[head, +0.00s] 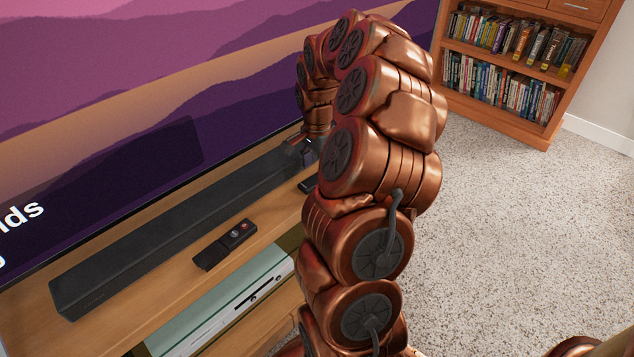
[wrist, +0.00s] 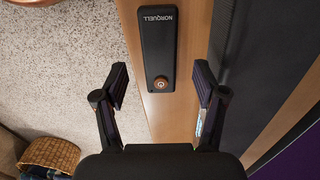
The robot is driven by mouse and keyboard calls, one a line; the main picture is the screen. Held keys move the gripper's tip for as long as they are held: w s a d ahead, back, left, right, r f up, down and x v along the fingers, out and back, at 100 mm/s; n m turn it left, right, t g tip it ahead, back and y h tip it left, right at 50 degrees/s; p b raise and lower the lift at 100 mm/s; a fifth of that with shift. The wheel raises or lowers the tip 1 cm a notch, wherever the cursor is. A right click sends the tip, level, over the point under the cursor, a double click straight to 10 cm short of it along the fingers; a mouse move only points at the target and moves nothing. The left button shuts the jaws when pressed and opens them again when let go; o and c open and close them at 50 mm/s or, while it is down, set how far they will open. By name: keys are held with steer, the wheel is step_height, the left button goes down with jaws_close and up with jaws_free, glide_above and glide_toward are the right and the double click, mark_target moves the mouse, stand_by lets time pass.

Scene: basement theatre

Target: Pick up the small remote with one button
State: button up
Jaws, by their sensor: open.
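The small black remote (wrist: 158,40) lies flat on the wooden stand. It has a pale NORQUELL label and one round copper-coloured button (wrist: 160,83). In the head view only a dark end of it (head: 307,185) shows beside my arm; the rest is hidden. My gripper (wrist: 160,80) is open and empty above the stand. In the wrist view its fingers are on either side of the remote's button end, with gaps on both sides. The remaining height cannot be told. In the head view my gripper (head: 303,147) is small and partly hidden by my arm.
Another dark remote (head: 225,246) with a red button lies further left on the stand. A long black soundbar (head: 180,223) runs behind, before a large screen (head: 110,100). A pale console (head: 225,310) is on the shelf below. A wicker basket (wrist: 50,153) stands on the carpet.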

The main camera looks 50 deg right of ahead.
mark_target(317, 180)
step_height(317, 180, down, 3)
steer(key=shift+r, duration=0.1)
steer(key=c, duration=1.2)
steer(key=shift+r, duration=0.15)
steer(key=shift+c, duration=0.2)
